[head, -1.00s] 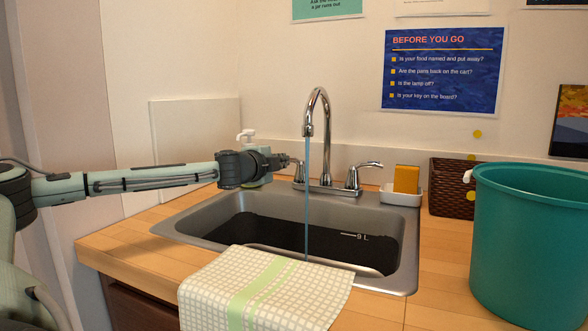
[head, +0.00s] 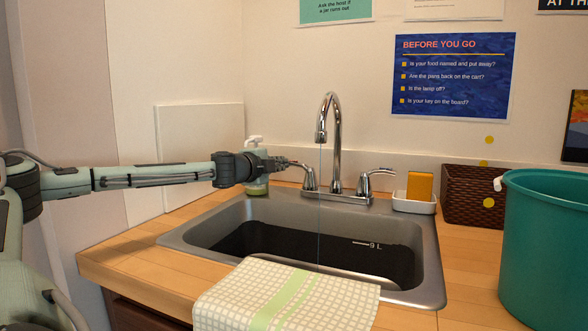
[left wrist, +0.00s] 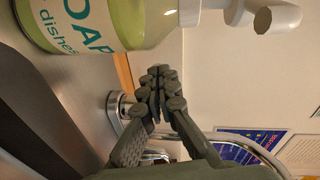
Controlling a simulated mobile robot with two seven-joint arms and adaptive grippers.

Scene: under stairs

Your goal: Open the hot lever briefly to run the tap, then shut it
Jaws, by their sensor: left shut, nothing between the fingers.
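The chrome tap (head: 335,135) stands behind the sink (head: 430,262), with a thin stream of water (head: 320,215) falling from its spout. The hot lever (head: 308,179) is on the tap's left, and the other lever (head: 365,181) is on its right. My left gripper (head: 284,163) is shut and empty, right at the hot lever's handle. I cannot tell whether it touches. In the left wrist view the closed fingers (left wrist: 160,82) cover part of the lever, whose chrome base (left wrist: 121,104) shows behind them. My right gripper is out of view.
A soap bottle (head: 256,187) stands close behind my left gripper. A checked towel (head: 285,298) hangs over the sink's front edge. A sponge (head: 420,187) in a white dish, a wicker basket (head: 470,197) and a teal bucket (head: 550,250) are on the right.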

